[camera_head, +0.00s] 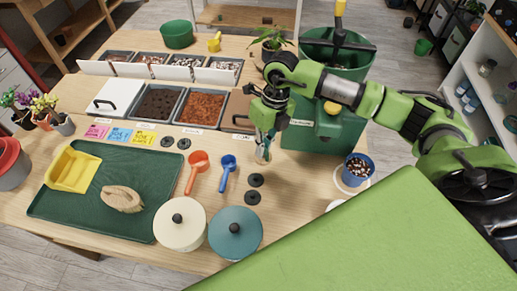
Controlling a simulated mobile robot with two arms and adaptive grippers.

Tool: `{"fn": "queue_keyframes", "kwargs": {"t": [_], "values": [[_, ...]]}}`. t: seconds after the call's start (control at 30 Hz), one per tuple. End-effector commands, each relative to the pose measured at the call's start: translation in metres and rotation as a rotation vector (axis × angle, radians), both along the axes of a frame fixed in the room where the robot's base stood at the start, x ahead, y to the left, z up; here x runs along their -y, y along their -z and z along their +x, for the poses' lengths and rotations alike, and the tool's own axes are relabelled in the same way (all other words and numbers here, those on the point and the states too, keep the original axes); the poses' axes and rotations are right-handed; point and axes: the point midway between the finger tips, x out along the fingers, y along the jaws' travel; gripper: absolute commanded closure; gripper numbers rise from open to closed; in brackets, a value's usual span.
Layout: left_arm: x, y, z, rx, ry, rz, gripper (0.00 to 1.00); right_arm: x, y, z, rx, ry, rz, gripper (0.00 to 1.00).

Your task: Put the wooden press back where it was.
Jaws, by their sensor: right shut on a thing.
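My right gripper (264,150) points down over the middle of the wooden table (305,190), between the brown-filled bins and the green machine. It is shut on a slim thing, taken as the wooden press, mostly hidden by the fingers. Its shape and any gap to the table are unclear. Small black discs (256,180) lie just below the gripper in the picture, and a similar pair lies further left. My left gripper is out of view.
An orange scoop (196,172) and a blue scoop (227,172) lie left of the gripper. Two lidded pots (235,233) stand in front. A blue pot (357,168) stands right.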

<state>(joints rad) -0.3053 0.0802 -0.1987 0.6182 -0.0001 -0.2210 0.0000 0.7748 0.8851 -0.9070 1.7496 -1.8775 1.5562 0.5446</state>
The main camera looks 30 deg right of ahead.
Motion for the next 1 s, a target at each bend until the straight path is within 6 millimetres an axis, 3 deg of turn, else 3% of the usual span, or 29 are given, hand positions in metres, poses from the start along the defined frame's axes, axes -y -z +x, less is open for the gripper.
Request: {"fn": "queue_keyframes", "kwargs": {"t": [0.2, 0.37, 0.57, 0.97, 1.0], "values": [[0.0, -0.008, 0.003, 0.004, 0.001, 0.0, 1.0, -0.001, 0.021, 0.02, 0.002, 0.0, 0.0, 1.0], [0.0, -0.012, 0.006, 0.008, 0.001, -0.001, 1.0, -0.002, 0.031, 0.027, 0.0, 0.0, 0.001, 1.0], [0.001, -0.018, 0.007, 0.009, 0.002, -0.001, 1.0, -0.001, 0.058, 0.026, 0.001, 0.0, 0.001, 1.0], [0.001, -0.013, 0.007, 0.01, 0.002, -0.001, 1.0, -0.001, 0.065, 0.026, 0.003, 0.0, 0.0, 1.0], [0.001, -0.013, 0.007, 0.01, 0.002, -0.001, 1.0, -0.001, 0.065, 0.026, 0.002, -0.001, 0.0, 0.9]]}}
